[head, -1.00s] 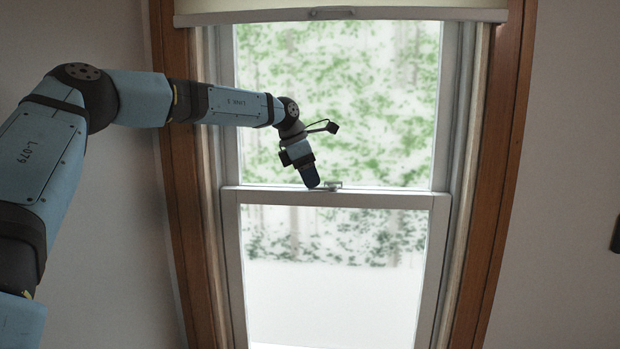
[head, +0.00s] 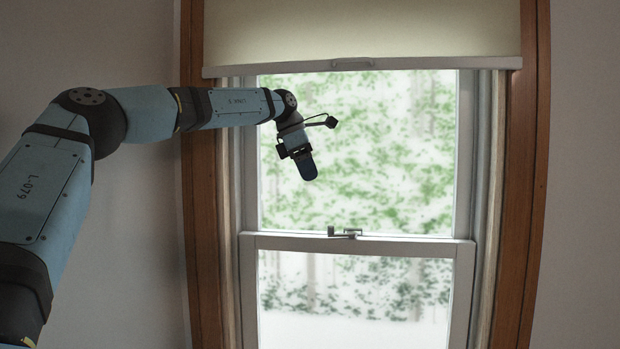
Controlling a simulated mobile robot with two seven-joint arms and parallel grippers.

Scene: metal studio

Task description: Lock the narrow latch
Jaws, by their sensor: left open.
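The narrow latch (head: 349,233) is a small grey metal piece on top of the meeting rail (head: 390,243) in the middle of the window. A small upright part shows at its left end; the picture is too small to tell its exact position. My left gripper (head: 309,177) points down in front of the upper pane, above and left of the latch and apart from it. It is open and holds nothing that I can see. My right gripper is not in view.
A cream roller blind (head: 400,30) with a handle on its bottom bar (head: 352,64) covers the window's top. A wooden frame (head: 522,180) borders the window. The space right of my left gripper, before the glass, is clear.

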